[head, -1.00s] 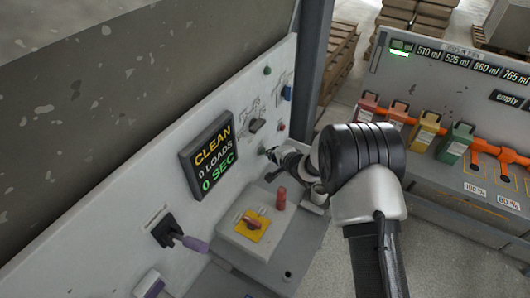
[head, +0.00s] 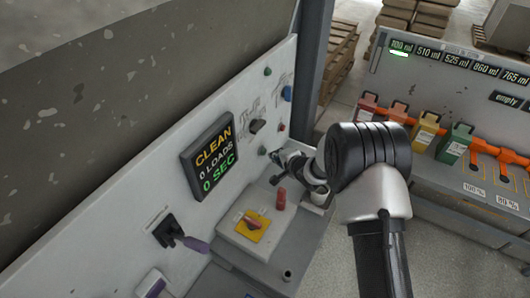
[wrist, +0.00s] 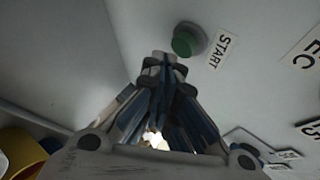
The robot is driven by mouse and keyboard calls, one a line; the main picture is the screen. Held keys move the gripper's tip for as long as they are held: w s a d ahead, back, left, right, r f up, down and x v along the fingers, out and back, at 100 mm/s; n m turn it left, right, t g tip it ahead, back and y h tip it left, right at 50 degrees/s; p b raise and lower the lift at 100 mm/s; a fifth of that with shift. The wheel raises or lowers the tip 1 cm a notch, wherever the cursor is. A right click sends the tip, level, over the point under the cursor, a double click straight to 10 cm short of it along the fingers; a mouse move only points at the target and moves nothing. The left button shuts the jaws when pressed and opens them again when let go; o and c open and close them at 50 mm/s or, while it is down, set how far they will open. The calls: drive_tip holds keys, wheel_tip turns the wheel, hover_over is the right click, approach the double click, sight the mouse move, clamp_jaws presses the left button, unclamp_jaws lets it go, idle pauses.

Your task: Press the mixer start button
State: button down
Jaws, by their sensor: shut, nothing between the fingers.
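The green start button (wrist: 187,41) sticks out of a pale panel in the wrist view, beside a START label (wrist: 222,50). In the head view the button (head: 262,150) shows small on the panel, to the right of the display. My gripper (wrist: 162,62) is shut and empty. Its tips lie just below and left of the button in the wrist view. In the head view my gripper (head: 277,156) is just right of the button, with a small gap showing. The display (head: 209,156) reads CLEAN, 0 LOADS, 0 SEC.
A grey knob (head: 257,126), a green lamp (head: 267,71) and a blue part (head: 286,93) are on the panel above. A red part (head: 281,199) and a yellow-backed red switch (head: 253,224) stand below my gripper. A dispenser with coloured containers (head: 455,143) stands at right.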

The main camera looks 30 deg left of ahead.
drive_tip(key=shift+d, duration=0.15)
drive_tip(key=d+p, duration=0.1)
drive_tip(key=d, duration=0.3)
drive_tip(key=shift+s+d+p, duration=0.15)
drive_tip(key=shift+d+p, duration=0.15)
drive_tip(key=shift+d, duration=0.05)
idle(0.6)
